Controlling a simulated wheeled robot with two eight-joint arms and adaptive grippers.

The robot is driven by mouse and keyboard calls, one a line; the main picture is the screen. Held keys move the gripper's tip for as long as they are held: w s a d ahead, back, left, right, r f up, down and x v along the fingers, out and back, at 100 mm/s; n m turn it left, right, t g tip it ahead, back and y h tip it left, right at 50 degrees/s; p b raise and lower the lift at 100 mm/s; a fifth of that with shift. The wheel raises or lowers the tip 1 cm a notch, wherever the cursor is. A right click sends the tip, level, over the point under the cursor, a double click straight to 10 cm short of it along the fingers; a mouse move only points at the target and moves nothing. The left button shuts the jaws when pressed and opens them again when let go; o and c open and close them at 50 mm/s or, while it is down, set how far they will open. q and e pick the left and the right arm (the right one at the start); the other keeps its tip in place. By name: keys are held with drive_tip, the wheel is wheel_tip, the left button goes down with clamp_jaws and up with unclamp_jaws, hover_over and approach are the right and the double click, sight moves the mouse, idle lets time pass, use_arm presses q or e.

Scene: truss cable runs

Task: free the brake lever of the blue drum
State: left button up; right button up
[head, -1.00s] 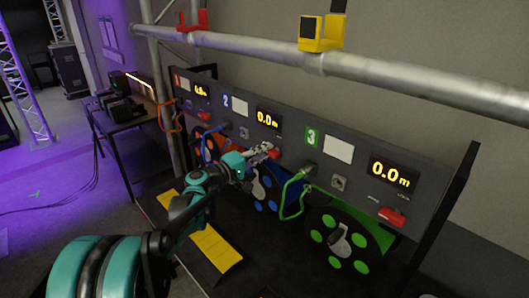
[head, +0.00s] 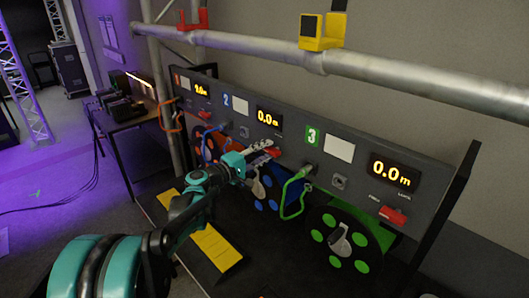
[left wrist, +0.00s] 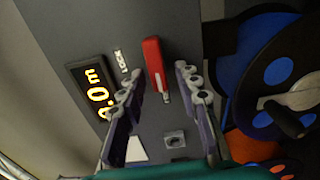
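The blue drum (head: 272,205) hangs under panel 2, partly hidden behind my left arm in the head view. It also shows at the right of the left wrist view (left wrist: 278,72). Its red brake lever (left wrist: 154,58) is on the panel beside the lit display (left wrist: 92,92); "LOCK" is printed near it. My left gripper (left wrist: 158,86) is open, its fingers on either side of the lever's lower end. Contact cannot be told. In the head view the left gripper (head: 262,147) is close to the panel, near the red lever (head: 274,152). My right gripper is not in view.
Drum 3 with green spots (head: 340,240) and its red lever (head: 393,215) are to the right. A green cable (head: 288,195) loops between the drums. The orange drum (head: 211,147) is left. A steel pipe (head: 400,80) runs above. A yellow-marked black plate (head: 215,243) lies below.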

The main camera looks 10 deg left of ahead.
use_arm(q)
drive_tip(key=v, duration=1.2)
idle(0.3)
drive_tip(key=s+d+f+m+g+y+b, duration=0.3)
drive_tip(key=s+d+f+m+g+b, duration=0.15)
drive_tip(key=s+d+f, duration=0.65)
drive_tip(key=s+a+f+m+g+y+b, duration=0.1)
drive_tip(key=s+a+f+m+y+b, duration=0.1)
drive_tip(key=s+f, duration=0.5)
drive_tip(key=s+a+f+m+g+y+b, duration=0.2)
drive_tip(key=s+f+m+y, duration=0.3)
drive_tip(key=s+f, duration=0.3)
drive_tip(key=shift+s+a+f+b, duration=0.25)
drive_tip(key=shift+s+a+b, duration=0.1)
drive_tip(key=shift+s+a, duration=0.4)
